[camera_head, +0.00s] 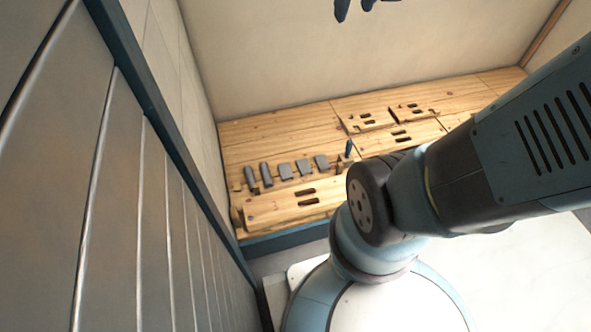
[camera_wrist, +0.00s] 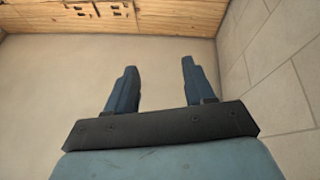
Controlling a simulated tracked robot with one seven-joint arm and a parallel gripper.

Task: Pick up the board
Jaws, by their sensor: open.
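Several pale wooden boards with dark slots lie on the bench in the head view. One slotted board (camera_head: 275,209) is at the bench's front left edge, and another (camera_head: 372,125) lies further back. I cannot tell which one the task means. In the wrist view, a slotted wooden part (camera_wrist: 88,17) shows at the top edge. My gripper (camera_wrist: 158,66) is open, with nothing between its two blue-grey fingers and plain wall or floor behind them. Dark tips at the head view's top edge look like its fingers, apart from the boards. My arm hides the bench's right front.
The wooden bench (camera_head: 265,140) stands against a beige wall (camera_head: 330,50). Several grey blocks (camera_head: 285,171) stand in a row behind the front board, with a blue upright piece (camera_head: 349,148) to their right. A ribbed grey panel (camera_head: 130,200) closes the left side.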

